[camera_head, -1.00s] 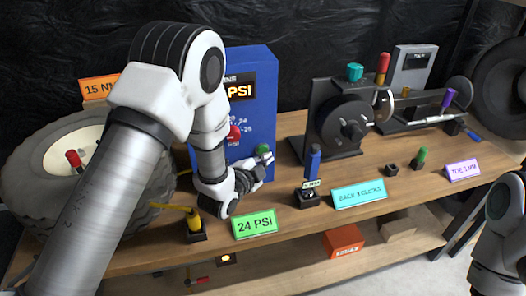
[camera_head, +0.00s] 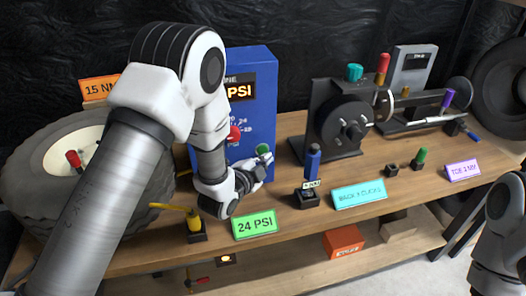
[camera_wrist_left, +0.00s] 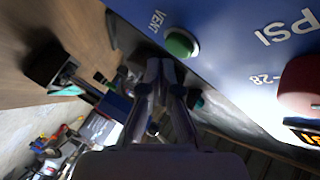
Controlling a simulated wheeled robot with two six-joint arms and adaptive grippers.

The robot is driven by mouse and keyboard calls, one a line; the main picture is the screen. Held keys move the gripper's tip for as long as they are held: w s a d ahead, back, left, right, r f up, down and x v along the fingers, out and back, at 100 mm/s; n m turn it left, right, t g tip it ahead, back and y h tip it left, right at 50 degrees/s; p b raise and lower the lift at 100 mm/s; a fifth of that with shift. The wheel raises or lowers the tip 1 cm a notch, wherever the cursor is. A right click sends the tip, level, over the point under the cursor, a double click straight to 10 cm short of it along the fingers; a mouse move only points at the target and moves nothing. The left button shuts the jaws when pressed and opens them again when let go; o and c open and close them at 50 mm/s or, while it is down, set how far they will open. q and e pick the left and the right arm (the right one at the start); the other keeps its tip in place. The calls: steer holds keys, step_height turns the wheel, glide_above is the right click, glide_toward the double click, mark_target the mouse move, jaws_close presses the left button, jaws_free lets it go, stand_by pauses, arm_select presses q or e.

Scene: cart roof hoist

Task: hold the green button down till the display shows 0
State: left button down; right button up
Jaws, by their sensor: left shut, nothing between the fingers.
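The green button (camera_head: 262,149) is on the front of the blue PSI box (camera_head: 262,100), near its lower right. In the left wrist view the round green button (camera_wrist_left: 181,43) sits beside the word VENT. My left gripper (camera_head: 262,162) is shut and empty, its tips close to the button. In the left wrist view the fingertips (camera_wrist_left: 163,68) are just below the button in the picture; I cannot tell whether they touch it. My right gripper is out of view.
A red knob (camera_head: 235,133) is on the box left of the green button. A 24 PSI sign (camera_head: 255,225), a yellow-handled tool (camera_head: 193,222) and a blue-handled tool (camera_head: 313,160) stand on the bench nearby. A wheel (camera_head: 40,178) lies at left.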

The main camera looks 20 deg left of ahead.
arm_select(q)
steer(key=shift+w+a, duration=0.25)
steer(key=shift+w, duration=0.1)
steer(key=shift+w+a, duration=0.25)
steer(key=shift+w, duration=0.1)
stand_by(0.8)
steer(key=shift+s+d, duration=0.1)
stand_by(1.6)
steer(key=shift+s+d, duration=0.4)
steer(key=shift+s, duration=0.25)
steer(key=s+d, duration=0.1)
steer(key=s, duration=0.1)
steer(key=s+d, duration=0.1)
steer(key=s, duration=0.1)
steer(key=shift+d, duration=0.4)
